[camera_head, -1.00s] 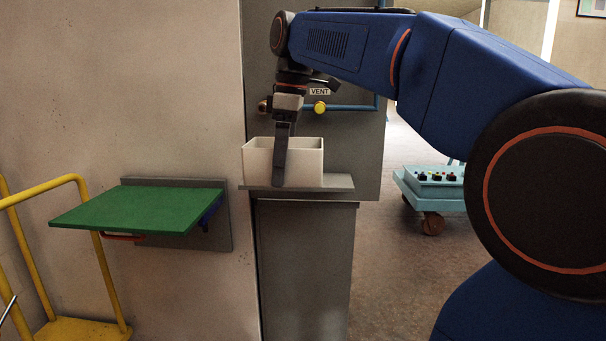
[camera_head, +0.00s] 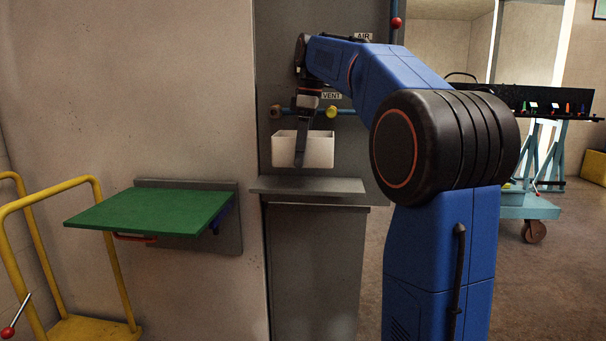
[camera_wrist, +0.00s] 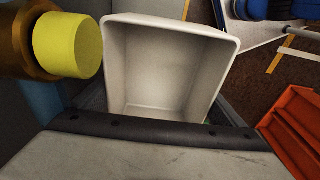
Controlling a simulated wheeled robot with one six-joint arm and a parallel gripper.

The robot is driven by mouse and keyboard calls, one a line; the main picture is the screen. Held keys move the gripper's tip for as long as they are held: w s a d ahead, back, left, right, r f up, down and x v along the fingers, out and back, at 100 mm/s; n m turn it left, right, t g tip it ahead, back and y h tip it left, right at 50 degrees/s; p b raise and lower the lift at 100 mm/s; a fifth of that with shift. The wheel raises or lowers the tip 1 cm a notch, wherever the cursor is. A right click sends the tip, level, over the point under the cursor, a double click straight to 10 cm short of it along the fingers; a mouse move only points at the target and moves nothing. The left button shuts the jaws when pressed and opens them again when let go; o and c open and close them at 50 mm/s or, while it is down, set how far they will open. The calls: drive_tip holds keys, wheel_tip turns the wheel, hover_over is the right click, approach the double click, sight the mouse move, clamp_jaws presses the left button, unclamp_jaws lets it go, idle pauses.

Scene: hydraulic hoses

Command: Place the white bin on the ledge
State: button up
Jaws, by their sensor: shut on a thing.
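The white bin (camera_head: 318,151) is upright and held in my gripper (camera_head: 300,158), which is shut on its near wall. In the head view a gap shows between the bin's bottom and the grey ledge (camera_head: 340,186), so the bin appears to hang above it. The ledge's top looks bare. In the wrist view the bin (camera_wrist: 165,70) is open towards the camera and empty inside. My gripper's fingertips are hidden in the wrist view.
A yellow knob (camera_head: 331,112) on the pipe is close behind the bin; it looms large in the wrist view (camera_wrist: 68,45). A green fold-down shelf (camera_head: 150,210) and a yellow cart (camera_head: 85,328) are at left. A blue trolley (camera_head: 528,206) stands at right.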

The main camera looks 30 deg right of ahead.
sight(301, 186)
drive_tip(key=shift+w+d+f, duration=0.1)
drive_tip(key=shift+w+f, duration=0.05)
drive_tip(key=shift+f, duration=1.85)
drive_tip(key=shift+w+d+f, duration=0.1)
drive_tip(key=shift+w+f, duration=0.05)
drive_tip(key=shift+f, duration=1.35)
drive_tip(key=shift+f, duration=0.1)
drive_tip(key=o, duration=0.8)
drive_tip(key=shift+o, duration=0.4)
drive_tip(key=r, duration=0.8)
drive_tip(key=d+r, duration=0.1)
drive_tip(key=r, duration=0.3)
drive_tip(key=shift+s+d, duration=0.1)
drive_tip(key=shift+s, duration=0.3)
